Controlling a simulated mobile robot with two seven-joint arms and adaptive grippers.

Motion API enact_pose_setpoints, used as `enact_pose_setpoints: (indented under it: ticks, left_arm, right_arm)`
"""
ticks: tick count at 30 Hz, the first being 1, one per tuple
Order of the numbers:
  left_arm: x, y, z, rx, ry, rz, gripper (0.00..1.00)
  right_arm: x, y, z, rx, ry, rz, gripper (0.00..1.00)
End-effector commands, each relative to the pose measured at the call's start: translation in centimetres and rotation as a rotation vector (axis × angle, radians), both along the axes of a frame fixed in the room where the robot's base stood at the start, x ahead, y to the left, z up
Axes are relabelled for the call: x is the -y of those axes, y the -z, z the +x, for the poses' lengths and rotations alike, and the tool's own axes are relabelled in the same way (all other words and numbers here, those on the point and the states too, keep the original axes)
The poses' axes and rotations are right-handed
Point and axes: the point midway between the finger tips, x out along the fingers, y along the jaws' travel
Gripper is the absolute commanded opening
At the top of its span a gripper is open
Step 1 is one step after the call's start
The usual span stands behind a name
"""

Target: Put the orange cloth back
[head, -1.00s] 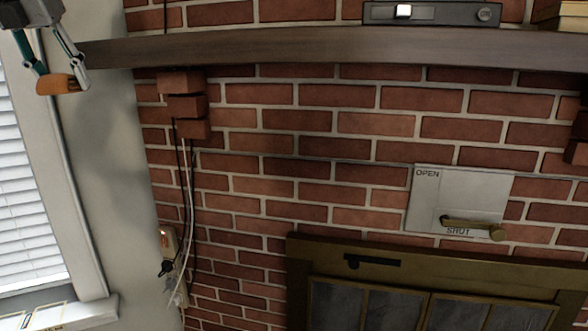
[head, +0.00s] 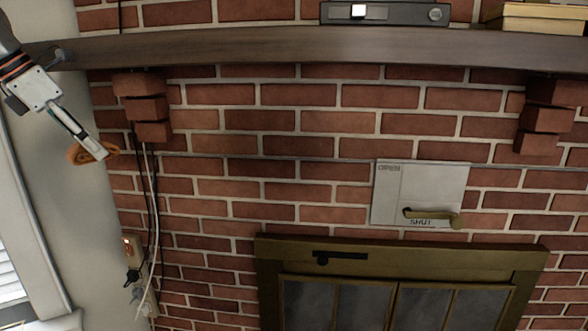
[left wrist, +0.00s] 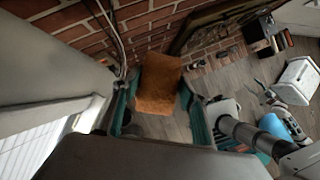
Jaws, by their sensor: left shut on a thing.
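The orange cloth (head: 85,155) hangs in the air at the left of the head view, in front of the wall corner. It also shows in the left wrist view (left wrist: 158,84) as a rusty-orange, block-like piece between two teal fingers. My left gripper (head: 98,149) is shut on it, below the left end of the mantel. The far finger is mostly hidden in the head view.
The dark wooden mantel (head: 230,47) runs across the top, with a grey box (head: 390,14) and yellow books (head: 545,22) on it. Brick corbels (head: 145,108) jut out below. Cables (head: 150,200) hang near the corner. A brass-framed fireplace (head: 400,262) stands lower right.

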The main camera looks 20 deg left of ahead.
Motion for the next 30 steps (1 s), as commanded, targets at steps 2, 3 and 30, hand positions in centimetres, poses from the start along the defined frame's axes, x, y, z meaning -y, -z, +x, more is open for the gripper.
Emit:
enact_pose_setpoints:
  ticks: [2,3,30]
  left_arm:
    - [0.9,2.1,0.6,-0.010,0.112,-0.003,0.26]
    - [1.3,3.0,0.9,-0.009,0.175,-0.003,0.26]
    - [14.6,25.3,0.1,-0.010,1.757,-0.007,0.26]
  right_arm:
    - [0.0,0.0,0.0,0.000,0.001,0.001,0.60]
    - [-0.1,0.0,0.0,0.000,0.001,0.002,0.60]
    - [-0.1,0.0,0.0,0.000,0.002,0.003,0.60]
